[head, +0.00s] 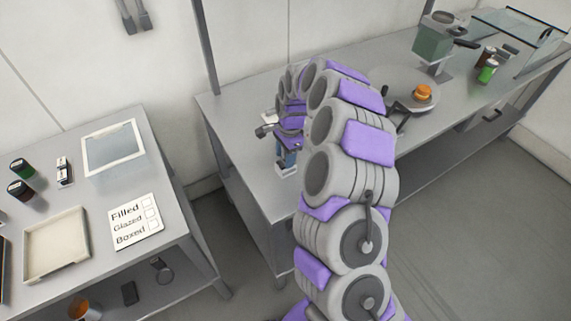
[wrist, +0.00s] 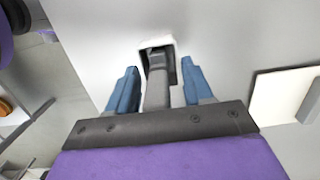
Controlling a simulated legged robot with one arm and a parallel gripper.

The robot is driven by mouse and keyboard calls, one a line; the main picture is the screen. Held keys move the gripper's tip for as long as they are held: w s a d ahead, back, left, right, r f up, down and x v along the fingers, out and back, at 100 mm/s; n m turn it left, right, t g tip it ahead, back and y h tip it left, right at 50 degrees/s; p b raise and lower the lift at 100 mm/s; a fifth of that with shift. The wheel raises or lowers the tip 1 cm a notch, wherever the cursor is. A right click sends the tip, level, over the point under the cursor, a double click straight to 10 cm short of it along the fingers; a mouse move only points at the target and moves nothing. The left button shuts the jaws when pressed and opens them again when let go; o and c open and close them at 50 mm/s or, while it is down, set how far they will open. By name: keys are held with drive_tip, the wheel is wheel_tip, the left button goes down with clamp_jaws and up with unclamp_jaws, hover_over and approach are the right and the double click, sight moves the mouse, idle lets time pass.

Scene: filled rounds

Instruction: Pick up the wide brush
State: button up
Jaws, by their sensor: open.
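A dark grey handled tool (wrist: 157,85), apparently the wide brush, shows in the wrist view between my fingers, its far end over a small white piece. Its bristles cannot be made out. My gripper (wrist: 160,88) is open, with one blue finger on each side of the handle and a visible gap on both sides. In the head view, my gripper (head: 287,152) is low over the near left part of the grey metal table (head: 240,150). My arm hides much of that area, and the brush cannot be made out there.
A round plate (head: 385,82) with a bun (head: 423,92) stands right of my arm, near a grey-green machine (head: 432,42) and a green can (head: 488,71). The left table holds a checklist card (head: 135,222), a tray (head: 57,245) and jars. A floor gap separates the tables.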

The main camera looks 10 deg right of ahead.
drive_tip(key=shift+f, duration=0.25)
clamp_jaws()
idle(0.4)
wheel_tip(320, 180, up, 10)
drive_tip(key=shift+r+p, duration=0.1)
drive_tip(key=shift+p, duration=0.7)
